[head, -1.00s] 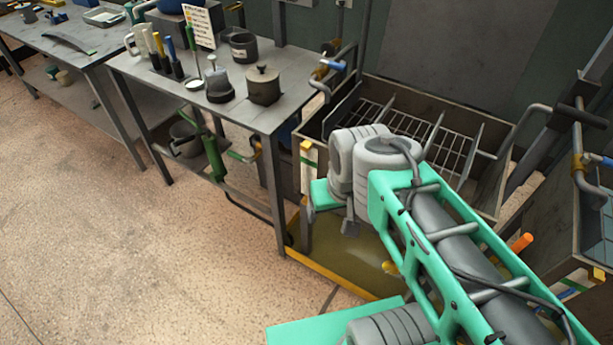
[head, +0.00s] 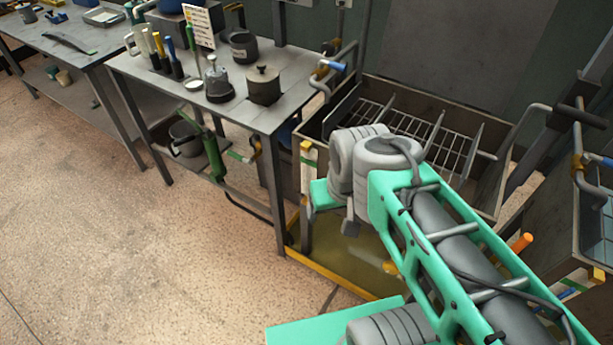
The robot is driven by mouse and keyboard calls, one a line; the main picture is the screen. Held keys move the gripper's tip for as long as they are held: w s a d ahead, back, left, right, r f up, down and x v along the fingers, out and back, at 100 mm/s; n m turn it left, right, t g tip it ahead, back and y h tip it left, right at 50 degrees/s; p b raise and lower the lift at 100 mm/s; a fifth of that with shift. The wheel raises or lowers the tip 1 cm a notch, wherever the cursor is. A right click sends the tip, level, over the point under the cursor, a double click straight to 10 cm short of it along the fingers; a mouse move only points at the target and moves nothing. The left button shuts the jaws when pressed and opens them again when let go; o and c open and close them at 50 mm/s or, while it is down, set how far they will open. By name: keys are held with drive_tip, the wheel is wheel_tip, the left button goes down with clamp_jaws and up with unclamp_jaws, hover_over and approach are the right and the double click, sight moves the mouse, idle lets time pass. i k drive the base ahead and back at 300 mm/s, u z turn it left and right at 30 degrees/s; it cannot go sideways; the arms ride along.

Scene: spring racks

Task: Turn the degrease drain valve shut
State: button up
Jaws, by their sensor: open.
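My mint-and-grey arm reaches in from the lower right and bends down in front of a metal tank (head: 484,207) with a wire rack inside. My gripper is not visible; the arm's far end is hidden behind its own links. I cannot tell for certain which valve is the degrease drain valve. A yellow piece (head: 390,268) shows low beside the arm, partly covered by it. No contact between the gripper and any valve can be seen.
A yellow-edged floor tray (head: 330,277) lies under the tank. A steel bench (head: 225,113) with pots and tools stands to the left, with a green-handled brass fitting (head: 247,155) beneath. A blue-handled tap (head: 333,66) is at the tank's back left. The floor at left is clear.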

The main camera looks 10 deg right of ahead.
sight(390, 266)
drive_tip(key=z, duration=0.65)
drive_tip(key=k, duration=0.3)
drive_tip(key=z, duration=0.35)
drive_tip(key=i, duration=0.4)
drive_tip(key=z, duration=0.4)
drive_tip(key=k, duration=1.05)
drive_tip(key=u, duration=1.6)
drive_tip(key=i, duration=0.5)
drive_tip(key=z, duration=0.1)
